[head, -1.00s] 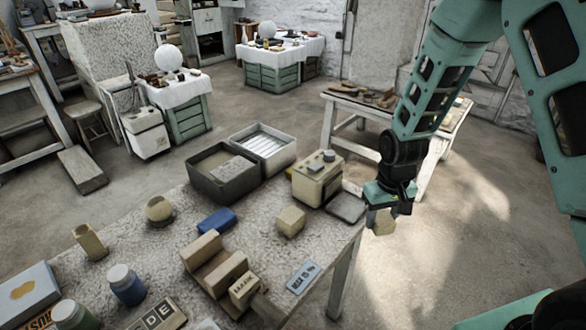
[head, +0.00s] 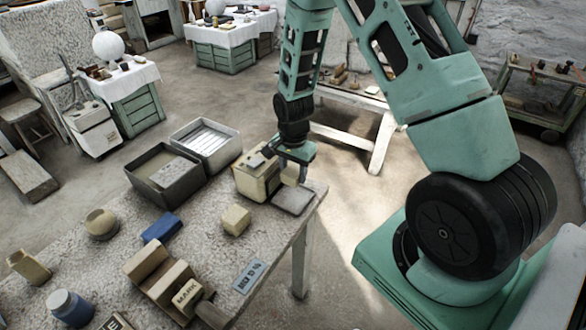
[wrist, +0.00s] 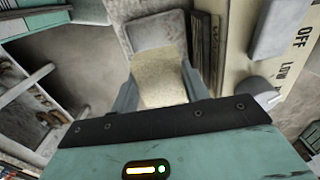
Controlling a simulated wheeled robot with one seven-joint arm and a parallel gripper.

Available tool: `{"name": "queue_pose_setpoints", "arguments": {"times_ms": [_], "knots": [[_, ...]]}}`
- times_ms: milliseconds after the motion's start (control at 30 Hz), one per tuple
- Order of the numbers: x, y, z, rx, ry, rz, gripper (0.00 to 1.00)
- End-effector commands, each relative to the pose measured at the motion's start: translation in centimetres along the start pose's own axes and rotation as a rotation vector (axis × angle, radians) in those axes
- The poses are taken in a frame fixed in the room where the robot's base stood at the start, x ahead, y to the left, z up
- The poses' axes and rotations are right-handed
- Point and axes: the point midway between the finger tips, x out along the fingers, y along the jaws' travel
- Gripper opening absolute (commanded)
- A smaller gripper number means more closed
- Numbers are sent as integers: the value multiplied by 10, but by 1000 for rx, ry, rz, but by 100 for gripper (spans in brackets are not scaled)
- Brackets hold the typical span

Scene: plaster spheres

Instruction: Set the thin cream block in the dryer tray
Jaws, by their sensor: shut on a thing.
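My gripper (head: 291,171) is shut on a cream block (head: 289,177). In the wrist view the block (wrist: 158,78) shows between the two fingers, its broad face towards the camera. The grey dryer tray (head: 294,201) lies at the table's right corner, beside the boxy cream dryer (head: 250,180). The held block appears above the tray's back part; the exact gap cannot be told. In the wrist view the tray (wrist: 150,31) lies beyond the block and looks empty where visible. The dryer (wrist: 236,62), with OFF and LOW lettering, stands close to the right of my fingers.
A cream cube (head: 236,220) and a blue block (head: 161,228) stand on the table (head: 205,243). A dark bin (head: 139,183) and a pale slatted bin (head: 233,147) stand behind, left of the dryer. The table edge is just right of the tray.

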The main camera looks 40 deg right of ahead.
Motion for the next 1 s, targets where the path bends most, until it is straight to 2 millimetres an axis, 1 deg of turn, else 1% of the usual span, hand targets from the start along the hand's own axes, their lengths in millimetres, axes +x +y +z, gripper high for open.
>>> {"name": "queue_pose_setpoints", "arguments": {"times_ms": [333, 567, 800, 1000], "knots": [[0, 0, 2, -3, 0, 0, 16], [18, 0, 2, -4, 0, 1, 16], [44, 0, 2, -3, 0, 1, 16], [55, 0, 2, -4, 1, 0, 16]]}}
